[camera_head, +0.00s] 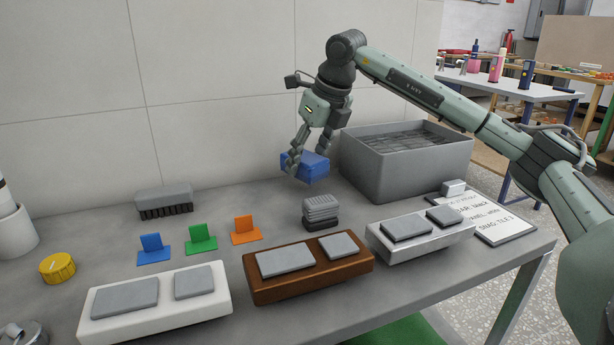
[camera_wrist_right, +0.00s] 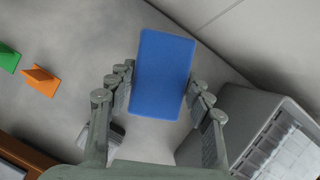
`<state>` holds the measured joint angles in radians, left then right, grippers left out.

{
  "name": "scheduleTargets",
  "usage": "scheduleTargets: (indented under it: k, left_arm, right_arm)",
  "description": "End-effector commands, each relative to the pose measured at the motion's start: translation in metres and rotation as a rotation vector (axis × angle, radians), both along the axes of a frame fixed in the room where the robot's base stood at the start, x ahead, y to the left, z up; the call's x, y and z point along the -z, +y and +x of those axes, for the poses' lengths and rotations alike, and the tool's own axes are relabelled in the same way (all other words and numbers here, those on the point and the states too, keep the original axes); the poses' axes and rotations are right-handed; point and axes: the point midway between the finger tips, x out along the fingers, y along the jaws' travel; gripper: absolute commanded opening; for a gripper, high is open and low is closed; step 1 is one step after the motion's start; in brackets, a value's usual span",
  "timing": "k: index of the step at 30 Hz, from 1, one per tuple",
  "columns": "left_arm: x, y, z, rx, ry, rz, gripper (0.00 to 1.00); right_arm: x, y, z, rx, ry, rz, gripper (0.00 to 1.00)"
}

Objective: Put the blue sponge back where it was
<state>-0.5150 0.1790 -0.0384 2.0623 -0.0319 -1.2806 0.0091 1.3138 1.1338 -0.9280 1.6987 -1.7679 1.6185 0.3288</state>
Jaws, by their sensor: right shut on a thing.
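The blue sponge (camera_head: 305,167) is a flat rectangular block. My right gripper (camera_head: 307,158) is shut on it and holds it over the back of the table, near the wall. In the right wrist view the sponge (camera_wrist_right: 164,72) sits between the fingers of my right gripper (camera_wrist_right: 160,95). Whether it touches the table is hard to tell. My left gripper does not show.
A grey bin (camera_head: 405,165) stands right of the sponge. A grey stack (camera_head: 321,211) is in front of it. A grey brush (camera_head: 164,201) and blue, green and orange tabs (camera_head: 245,230) lie left. White (camera_head: 155,320), brown (camera_head: 310,283) and silver (camera_head: 420,249) blocks line the front.

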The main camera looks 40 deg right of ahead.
Motion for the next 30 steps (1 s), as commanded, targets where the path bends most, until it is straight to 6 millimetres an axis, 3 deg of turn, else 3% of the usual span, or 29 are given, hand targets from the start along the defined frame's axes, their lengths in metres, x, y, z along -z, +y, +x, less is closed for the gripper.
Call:
scheduleTargets:
  k: [9,16,17,21,30]
  left_arm:
    - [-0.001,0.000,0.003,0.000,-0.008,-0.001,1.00]
    - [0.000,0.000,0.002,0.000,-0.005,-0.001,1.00]
    - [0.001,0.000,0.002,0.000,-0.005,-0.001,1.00]
    - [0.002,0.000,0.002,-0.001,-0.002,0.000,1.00]
    - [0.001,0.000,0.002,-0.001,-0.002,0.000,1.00]
  right_arm:
    - [0.038,-0.001,-0.001,-0.001,0.001,-0.001,0.27]
    - [0.041,-0.001,0.000,-0.001,0.001,0.000,0.27]
    - [0.041,0.000,0.000,-0.001,0.001,0.000,0.53]
    - [0.041,0.000,0.000,-0.001,0.001,0.000,0.70]
    - [0.040,-0.001,0.000,0.000,0.000,0.001,0.71]
